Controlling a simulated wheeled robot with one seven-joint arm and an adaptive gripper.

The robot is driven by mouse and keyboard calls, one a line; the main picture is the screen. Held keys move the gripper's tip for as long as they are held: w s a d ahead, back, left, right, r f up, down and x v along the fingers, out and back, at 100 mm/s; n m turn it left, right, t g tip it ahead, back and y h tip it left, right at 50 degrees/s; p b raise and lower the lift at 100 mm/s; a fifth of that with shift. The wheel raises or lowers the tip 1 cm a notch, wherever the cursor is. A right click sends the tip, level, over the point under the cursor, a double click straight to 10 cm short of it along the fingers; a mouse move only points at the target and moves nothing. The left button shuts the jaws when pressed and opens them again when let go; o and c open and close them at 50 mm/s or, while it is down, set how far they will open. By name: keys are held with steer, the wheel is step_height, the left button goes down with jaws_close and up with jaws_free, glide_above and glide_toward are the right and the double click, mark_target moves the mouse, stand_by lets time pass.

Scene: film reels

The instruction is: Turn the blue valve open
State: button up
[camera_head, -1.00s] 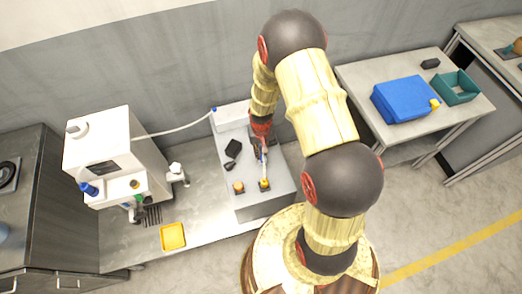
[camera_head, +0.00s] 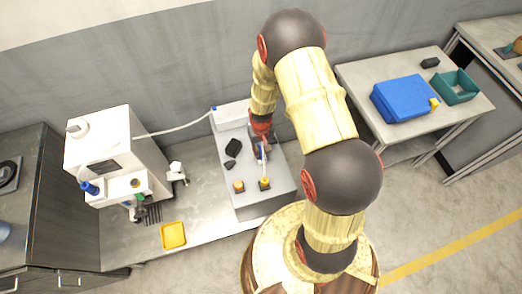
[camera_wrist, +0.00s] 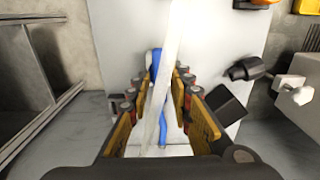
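The blue valve (camera_wrist: 157,67) shows as a long, narrow blue handle in the middle of the wrist view. A pale, straight tube or rod crosses in front of it and hides part of it. My gripper (camera_wrist: 161,82) has its two fingers on either side of the handle, with visible gaps. It looks open, and contact is not clear. In the head view, my gripper (camera_head: 262,143) is low over the grey block, and a small bit of blue (camera_head: 262,154) shows at its fingers. The valve's base is hidden.
A white machine (camera_head: 112,150) and a yellow tray (camera_head: 173,235) stand to the left. A table at right holds a blue box (camera_head: 402,99) and a green bin (camera_head: 456,87).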

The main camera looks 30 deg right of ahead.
mark_target(261, 152)
steer(key=shift+o, duration=1)
step_height(261, 152, up, 12)
stand_by(0.3)
